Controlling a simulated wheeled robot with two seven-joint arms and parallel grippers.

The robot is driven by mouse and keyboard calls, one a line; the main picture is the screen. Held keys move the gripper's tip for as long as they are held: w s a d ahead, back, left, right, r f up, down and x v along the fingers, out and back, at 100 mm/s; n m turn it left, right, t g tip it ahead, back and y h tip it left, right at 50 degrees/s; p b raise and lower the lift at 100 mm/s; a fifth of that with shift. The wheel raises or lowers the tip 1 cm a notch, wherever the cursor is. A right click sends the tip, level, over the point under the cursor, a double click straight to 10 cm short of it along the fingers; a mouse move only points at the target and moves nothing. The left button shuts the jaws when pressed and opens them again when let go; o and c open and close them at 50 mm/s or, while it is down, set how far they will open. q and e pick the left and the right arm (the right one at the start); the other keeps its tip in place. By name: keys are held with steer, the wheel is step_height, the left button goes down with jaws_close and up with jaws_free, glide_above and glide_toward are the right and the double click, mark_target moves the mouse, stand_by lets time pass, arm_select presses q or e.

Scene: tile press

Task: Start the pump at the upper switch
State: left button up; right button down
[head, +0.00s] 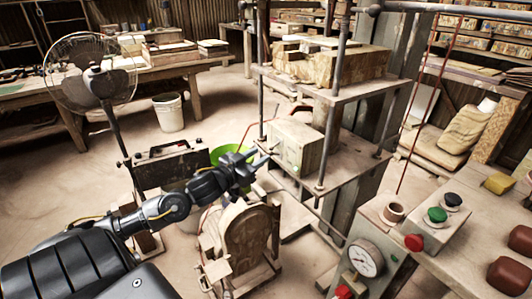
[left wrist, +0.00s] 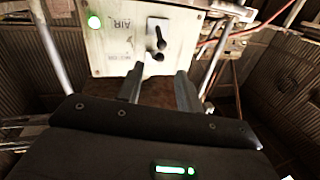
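A pale switch box (head: 295,147) stands on the lower shelf of the press frame. My right gripper is not in view.
Metal posts of the press (head: 330,110) stand around the box. A green bowl (head: 231,155) and a dark case (head: 168,163) are behind my left arm. A control panel with a green button (head: 437,214) and a gauge (head: 365,258) is at the right.

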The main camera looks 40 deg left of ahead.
mark_target(270, 149)
arm_select(q)
steer(key=shift+w+d, duration=0.1)
steer(key=shift+w, duration=2.05)
steer(key=shift+c, duration=0.4)
jaws_close()
